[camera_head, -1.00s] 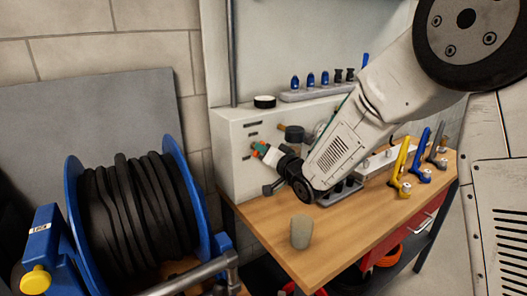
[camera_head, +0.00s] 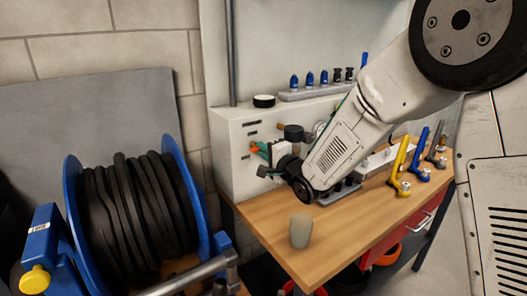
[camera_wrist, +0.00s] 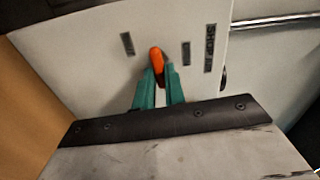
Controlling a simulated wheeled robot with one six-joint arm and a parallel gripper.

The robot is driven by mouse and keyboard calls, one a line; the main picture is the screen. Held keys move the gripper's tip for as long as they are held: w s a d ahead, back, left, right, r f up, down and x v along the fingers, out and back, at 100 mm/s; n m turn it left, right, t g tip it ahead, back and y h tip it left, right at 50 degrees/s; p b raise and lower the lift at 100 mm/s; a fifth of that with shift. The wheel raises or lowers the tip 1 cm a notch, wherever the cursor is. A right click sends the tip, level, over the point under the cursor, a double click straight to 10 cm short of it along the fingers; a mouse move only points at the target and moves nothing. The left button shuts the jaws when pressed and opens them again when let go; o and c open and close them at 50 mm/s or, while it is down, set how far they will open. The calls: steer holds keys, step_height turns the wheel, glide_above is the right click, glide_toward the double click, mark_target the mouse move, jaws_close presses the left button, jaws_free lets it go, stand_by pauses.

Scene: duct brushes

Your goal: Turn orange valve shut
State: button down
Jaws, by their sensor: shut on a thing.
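The orange valve handle (camera_wrist: 156,66) shows in the wrist view against the pale panel of a box, between dark label plates. My gripper (camera_wrist: 158,82) has teal fingers, and they are closed on the handle from both sides. In the head view my gripper (camera_head: 262,149) reaches the front face of the white box (camera_head: 228,150), and a small part of the orange handle (camera_head: 254,149) shows at its tip. The valve's base is hidden behind the fingers.
The box stands on a wooden workbench (camera_head: 335,240) with a grey-green cylinder (camera_head: 301,230) near its front. Yellow (camera_head: 399,165) and blue (camera_head: 427,150) handled tools stand at the right. A blue hose reel (camera_head: 140,210) is at the left.

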steer(key=shift+m, duration=0.5)
steer(key=shift+f, duration=0.1)
steer(key=c, duration=1.5)
jaws_free()
steer(key=shift+o, duration=0.2)
steer(key=v, duration=0.7)
steer(key=shift+s+d, duration=0.25)
steer(key=shift+s, duration=0.1)
steer(key=shift+d, duration=0.1)
